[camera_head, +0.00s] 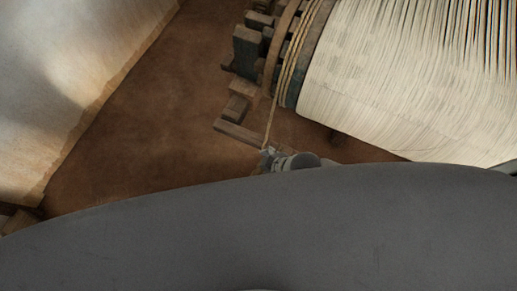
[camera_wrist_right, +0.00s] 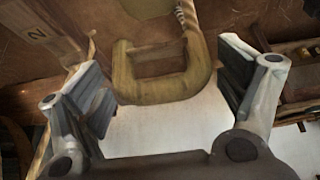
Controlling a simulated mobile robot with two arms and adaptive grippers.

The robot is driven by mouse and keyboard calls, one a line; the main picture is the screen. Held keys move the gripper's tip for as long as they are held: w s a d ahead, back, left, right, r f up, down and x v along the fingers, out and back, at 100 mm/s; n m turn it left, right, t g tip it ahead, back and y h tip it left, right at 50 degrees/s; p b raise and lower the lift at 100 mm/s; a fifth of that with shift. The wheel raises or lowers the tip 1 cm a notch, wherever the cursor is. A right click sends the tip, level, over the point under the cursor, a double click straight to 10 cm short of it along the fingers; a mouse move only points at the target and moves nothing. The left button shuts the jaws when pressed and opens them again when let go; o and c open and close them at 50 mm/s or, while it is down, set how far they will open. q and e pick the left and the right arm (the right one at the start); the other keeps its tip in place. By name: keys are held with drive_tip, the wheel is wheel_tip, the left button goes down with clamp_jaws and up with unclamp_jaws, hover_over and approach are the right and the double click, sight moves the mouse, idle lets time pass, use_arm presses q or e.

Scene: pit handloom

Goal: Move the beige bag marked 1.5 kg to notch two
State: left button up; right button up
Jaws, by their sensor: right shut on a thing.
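My right gripper (camera_head: 267,153) shows small in the head view, at the lower end of a cord (camera_head: 273,110) that hangs beside the big roller. In the right wrist view, my gripper (camera_wrist_right: 167,88) has its fingers on either side of a thick ochre loop (camera_wrist_right: 175,88) with a twisted cord (camera_wrist_right: 187,18) at its top; it is shut on this loop. A wooden bar marked 2 (camera_wrist_right: 38,36) is at the upper left there. I cannot make out a beige bag or a 1.5 kg mark. My left gripper is not in view.
A large roller wound with pale threads (camera_head: 400,80) stands at the upper right, with wooden blocks (camera_head: 248,50) at its left end. A pale cloth sheet (camera_head: 70,80) is at the left. Bare brown floor (camera_head: 160,110) lies between them.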

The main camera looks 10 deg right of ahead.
drive_tip(key=shift+w+d+f+b, duration=0.1)
drive_tip(key=shift+w+d+b, duration=1)
drive_tip(key=shift+w, duration=0.5)
drive_tip(key=shift+w+d+f+b, duration=0.1)
drive_tip(key=shift+w+d+b, duration=0.95)
drive_tip(key=shift+w, duration=0.6)
drive_tip(key=shift+w+d+b, duration=0.95)
drive_tip(key=shift+w+b, duration=0.25)
drive_tip(key=shift+w, duration=0.4)
drive_tip(key=shift+f+b, duration=0.55)
drive_tip(key=shift+f, duration=0.45)
drive_tip(key=shift+f, duration=0.1)
drive_tip(key=shift+f, duration=0.25)
drive_tip(key=o, duration=1.8)
drive_tip(key=shift+o, duration=0.2)
drive_tip(key=shift+f, duration=0.1)
